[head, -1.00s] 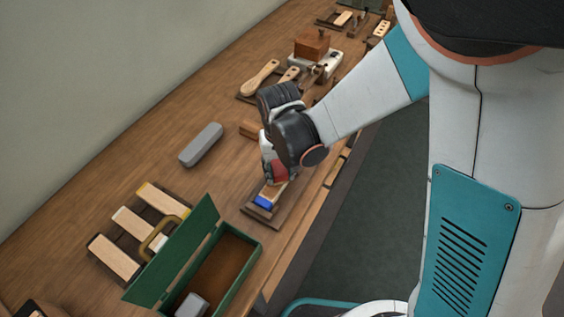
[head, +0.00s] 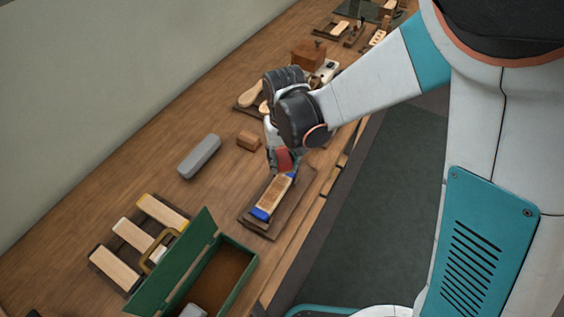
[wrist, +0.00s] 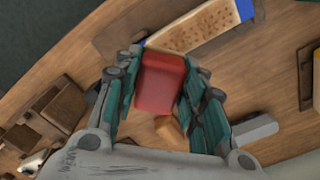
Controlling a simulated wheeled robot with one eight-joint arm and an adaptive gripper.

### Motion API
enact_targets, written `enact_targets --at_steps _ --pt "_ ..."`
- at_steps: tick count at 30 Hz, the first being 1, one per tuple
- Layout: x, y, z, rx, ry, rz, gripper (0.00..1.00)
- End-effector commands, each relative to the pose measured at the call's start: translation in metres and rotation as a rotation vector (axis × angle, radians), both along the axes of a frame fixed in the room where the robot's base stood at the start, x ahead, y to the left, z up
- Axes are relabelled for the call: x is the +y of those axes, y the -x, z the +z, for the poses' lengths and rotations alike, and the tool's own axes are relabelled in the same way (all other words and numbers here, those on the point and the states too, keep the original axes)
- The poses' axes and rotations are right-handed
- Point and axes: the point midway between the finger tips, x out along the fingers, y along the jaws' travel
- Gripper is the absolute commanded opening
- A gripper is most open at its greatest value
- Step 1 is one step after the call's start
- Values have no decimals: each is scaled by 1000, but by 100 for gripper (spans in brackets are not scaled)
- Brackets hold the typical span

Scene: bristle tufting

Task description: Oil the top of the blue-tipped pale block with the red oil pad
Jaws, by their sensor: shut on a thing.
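My gripper (head: 280,160) is shut on the red oil pad (wrist: 161,84), which sits between its teal fingers in the wrist view. The pale block (head: 275,194) lies on a dark wooden tray (head: 252,224). Both ends of the block are blue, and the near blue tip (head: 261,213) shows clearly. The block's top shows a browner patch with a pale border in the head view, and rows of dark holes in the wrist view (wrist: 195,30). The pad is at the block's far end; I cannot tell whether it touches. The pad's underside is hidden.
A green open box (head: 247,262) stands at the near end. Several pale blocks (head: 113,267) lie on a dark rack to its left. A grey bar (head: 199,156) and a small brown block (head: 248,140) lie left of my gripper. Wooden brushes and tools lie farther back.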

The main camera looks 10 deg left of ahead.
Motion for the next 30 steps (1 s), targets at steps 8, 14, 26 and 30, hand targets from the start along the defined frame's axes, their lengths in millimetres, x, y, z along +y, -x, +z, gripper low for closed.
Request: enact_targets --at_steps 8,14,26,30 --pt "-3 -7 25 0 0 -2 12" --pt "-4 -8 27 0 0 -2 12" --pt "-3 -8 27 0 0 -2 12" --pt "-3 -8 27 0 0 -2 12"
